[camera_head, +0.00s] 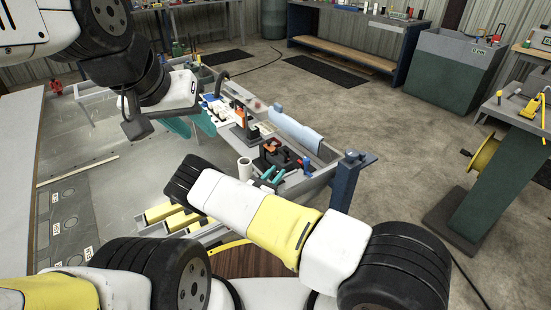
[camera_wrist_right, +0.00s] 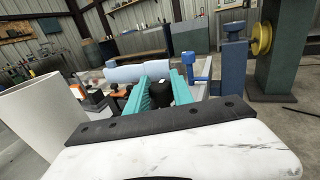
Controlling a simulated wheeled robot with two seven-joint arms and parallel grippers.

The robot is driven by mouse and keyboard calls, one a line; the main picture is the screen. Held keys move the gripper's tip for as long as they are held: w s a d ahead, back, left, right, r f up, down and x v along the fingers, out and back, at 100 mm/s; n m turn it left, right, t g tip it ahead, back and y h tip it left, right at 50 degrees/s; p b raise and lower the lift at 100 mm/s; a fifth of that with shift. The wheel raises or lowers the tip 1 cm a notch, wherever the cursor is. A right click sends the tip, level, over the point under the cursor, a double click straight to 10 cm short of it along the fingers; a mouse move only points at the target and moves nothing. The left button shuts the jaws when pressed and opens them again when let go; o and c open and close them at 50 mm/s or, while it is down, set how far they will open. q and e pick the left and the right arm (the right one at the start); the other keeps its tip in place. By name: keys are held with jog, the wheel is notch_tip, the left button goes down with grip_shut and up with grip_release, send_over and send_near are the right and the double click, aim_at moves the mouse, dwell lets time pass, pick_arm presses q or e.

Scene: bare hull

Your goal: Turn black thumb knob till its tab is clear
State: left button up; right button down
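In the right wrist view a black knob-like cylinder (camera_wrist_right: 160,89) shows between the teal fingers of my right gripper (camera_wrist_right: 165,88). The fingers are apart; I cannot tell whether either touches it. Its tab cannot be made out. In the head view the right gripper's teal fingertips (camera_head: 271,175) show beyond my right arm, which hides the rest of that gripper. They are close to a dark fixture (camera_head: 281,156) on the bench; the knob is not distinct there. My left gripper (camera_head: 190,126) is open, its teal fingers apart, above the left part of the work area.
A white cylinder (camera_head: 245,167) stands just left of the right gripper, large in the wrist view (camera_wrist_right: 38,125). A blue upright (camera_head: 345,184) is at the bench's right corner. A pale blue roll (camera_head: 297,131) lies behind the fixture. Yellow-topped blocks (camera_head: 172,215) lie nearer.

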jog(key=shift+n+t+y, duration=0.3)
jog(key=shift+n+y, duration=0.1)
jog(key=shift+y, duration=0.1)
jog(key=n+t+y, duration=0.1)
jog(key=n+y, duration=0.3)
jog(key=y, duration=0.1)
jog(key=shift+s+d+t+y, duration=0.1)
jog(key=shift+d+t+y, duration=0.05)
jog(key=shift+t+y, duration=0.2)
jog(key=n+y, duration=0.3)
jog(key=y, duration=0.2)
jog(key=shift+y, duration=0.35)
jog(key=n+g+y, duration=0.1)
jog(key=n+y, duration=0.1)
jog(key=n+g+y, duration=0.1)
jog(key=n+y, duration=0.1)
jog(key=y, duration=0.1)
jog(key=shift+f, duration=0.1)
jog(key=shift+n+g+y, duration=1.25)
jog(key=shift+n+y, duration=0.25)
jog(key=shift+y, duration=0.5)
jog(key=shift+a, duration=0.2)
jog(key=c, duration=1.1)
grip_release()
